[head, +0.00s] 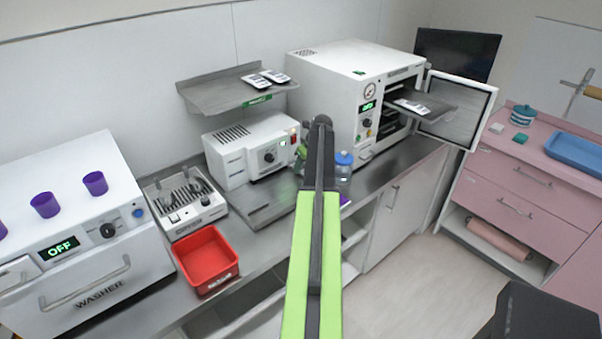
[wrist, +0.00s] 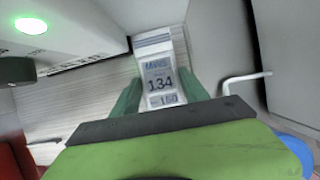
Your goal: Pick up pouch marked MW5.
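The pouch marked MW5 (wrist: 160,72) shows in the wrist view as a flat white and grey pouch with printed lines, one reading 134. My gripper (wrist: 161,80) has its two dark green fingers apart, one on each side of this pouch. I cannot tell whether they touch its edges. The gripper's black front edge cuts off the pouch's lower end. In the head view my green and black arm hides most of the gripper and the pouch, in front of the white device with a knob (head: 232,160).
A shelf (head: 215,92) with two pouches is above the device. A steriliser (head: 325,75) with an open door stands right, a pouch on its tray (head: 440,101). A blue-lidded jar (head: 344,172) is close beside my arm. A red bin (head: 207,262) stands left.

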